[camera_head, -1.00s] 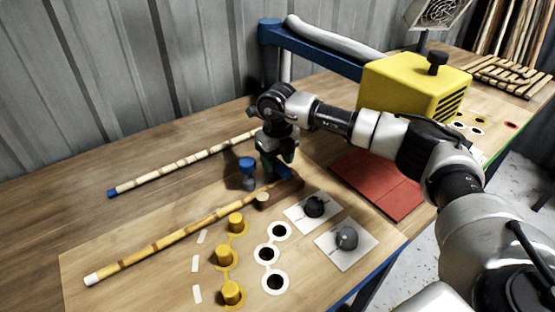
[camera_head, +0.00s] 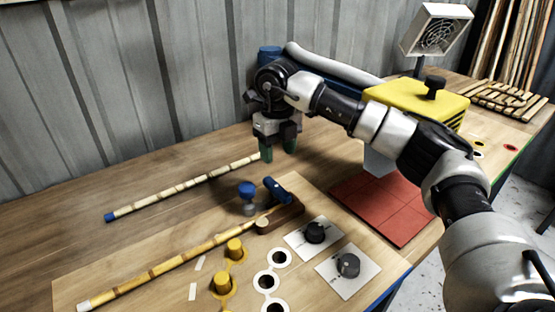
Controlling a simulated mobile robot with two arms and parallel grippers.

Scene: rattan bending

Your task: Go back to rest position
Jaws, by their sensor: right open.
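My right gripper (camera_head: 278,152) is open and empty, raised above the far part of the table, fingers pointing down. Below and in front of it is a clamp with a blue handle (camera_head: 277,190) and a brown base, at the right end of a bamboo pole (camera_head: 165,265) with a white tip. A blue-topped knob (camera_head: 247,190) stands just left of the clamp. A second pole (camera_head: 185,186) with a blue tip lies behind; its right end reaches near the gripper's fingers. My left gripper is not in view.
Yellow pegs (camera_head: 235,248), white-ringed holes (camera_head: 280,257) and two dark dials (camera_head: 315,232) sit on the board in front. A red mat (camera_head: 390,210) and a yellow machine (camera_head: 415,105) are at right. A fan heater (camera_head: 437,30) stands behind.

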